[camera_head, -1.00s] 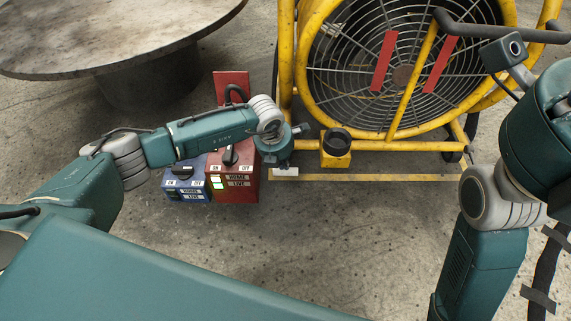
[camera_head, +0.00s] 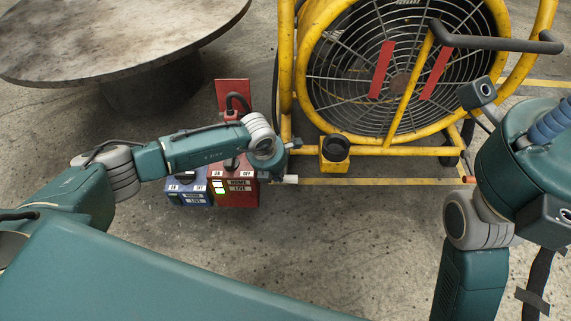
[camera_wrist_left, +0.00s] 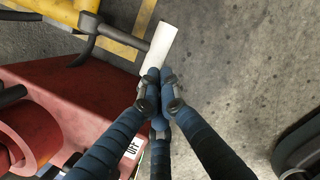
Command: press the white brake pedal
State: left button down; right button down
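The white pedal (camera_head: 290,179) sits low beside the red box, in front of the yellow fan's frame. In the left wrist view the white pedal (camera_wrist_left: 160,46) is a short white bar on a dark arm. My left gripper (camera_wrist_left: 160,86) has its blue fingers drawn together, with nothing seen between them. Its tips are at the pedal's near end in that picture; I cannot tell whether they touch it. In the head view my left wrist hides the left fingers. At the right edge, blue fingers of my right gripper (camera_head: 548,122) show partly; their opening is unclear.
The red box (camera_head: 242,198) and blue box (camera_head: 187,196) with ON/OFF labels stand under my left forearm. The large yellow fan (camera_head: 322,60) is behind the pedal. A round table (camera_head: 110,40) is at upper left. The concrete floor in front is clear.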

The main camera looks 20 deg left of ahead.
pick_arm(q)
jog(key=v, duration=1.2)
dwell(0.4)
